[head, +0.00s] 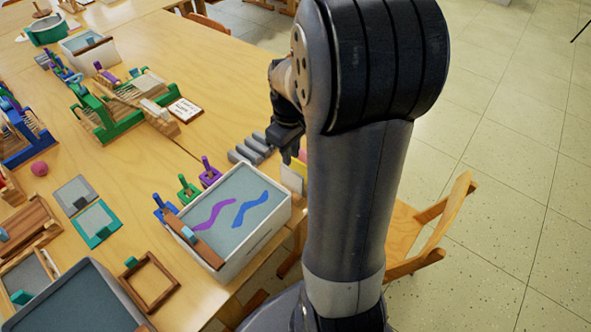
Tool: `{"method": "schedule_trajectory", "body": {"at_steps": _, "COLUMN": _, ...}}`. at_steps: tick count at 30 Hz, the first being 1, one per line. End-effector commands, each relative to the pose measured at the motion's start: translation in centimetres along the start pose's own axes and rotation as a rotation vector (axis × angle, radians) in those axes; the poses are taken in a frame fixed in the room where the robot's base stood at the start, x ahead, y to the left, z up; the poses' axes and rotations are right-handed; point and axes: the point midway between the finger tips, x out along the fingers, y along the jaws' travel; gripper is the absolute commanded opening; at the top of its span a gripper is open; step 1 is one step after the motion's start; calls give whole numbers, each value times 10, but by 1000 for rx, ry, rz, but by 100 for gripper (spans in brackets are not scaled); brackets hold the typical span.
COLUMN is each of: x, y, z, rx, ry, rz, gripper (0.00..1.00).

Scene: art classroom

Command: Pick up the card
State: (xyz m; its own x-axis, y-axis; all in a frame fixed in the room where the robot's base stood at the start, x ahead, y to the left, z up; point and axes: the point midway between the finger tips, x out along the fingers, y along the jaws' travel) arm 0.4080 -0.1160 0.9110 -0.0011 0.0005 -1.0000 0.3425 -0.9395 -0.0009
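A small white card (185,110) with dark lettering and a brown edge lies on the wooden table, beside a green loom. My gripper (287,152) points down near the table's right edge, to the right of and nearer than that card, and apart from it. My arm hides part of the gripper, and the gap between its fingers does not show clearly. Just below the gripper are pale and yellow card-like pieces (291,179), partly hidden by my arm. I cannot tell whether the gripper touches them.
A grey stepped block (252,148) is left of my gripper. A white tub (262,238) with purple and blue swirls stands at the table edge, small coloured tools behind it. Looms (100,118) and frames crowd the left. A wooden chair (425,230) stands at the right.

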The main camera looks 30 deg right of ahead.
Motion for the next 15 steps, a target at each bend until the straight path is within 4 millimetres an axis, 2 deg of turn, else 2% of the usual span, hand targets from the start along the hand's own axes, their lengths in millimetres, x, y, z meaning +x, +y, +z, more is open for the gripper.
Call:
{"method": "schedule_trajectory", "body": {"at_steps": 6, "x": 36, "y": -1, "z": 1, "rx": 0, "ry": -4, "rz": -4, "gripper": 17}}
{"method": "schedule_trajectory", "body": {"at_steps": 15, "x": 61, "y": 0, "z": 1, "rx": 1, "ry": -3, "rz": -2, "gripper": 17}}
